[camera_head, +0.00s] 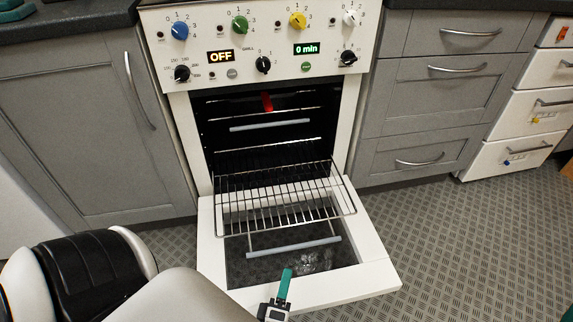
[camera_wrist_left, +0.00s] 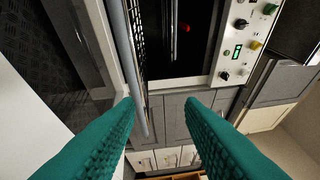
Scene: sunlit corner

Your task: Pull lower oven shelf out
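The lower oven shelf (camera_head: 285,188) is a wire rack that sticks partly out of the oven, above the lowered door. A grey bar handle (camera_head: 293,247) sits at its front; this appears to be the grey bar (camera_wrist_left: 125,60) in the left wrist view. My left gripper (camera_head: 285,285) is just in front of this handle, over the door's front edge. In the wrist view its green fingers (camera_wrist_left: 160,100) are wide apart with nothing gripped. The bar passes close to the left fingertip. A bit of green at the bottom right corner may be my right gripper (camera_head: 568,314); its fingers cannot be made out.
The oven door (camera_head: 375,258) lies open beneath the shelf. A second grey bar (camera_head: 270,125) is higher inside the oven, with a red item (camera_head: 267,101) above it. Grey cabinets (camera_head: 85,120) flank the oven. The floor (camera_head: 470,240) to the right is clear.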

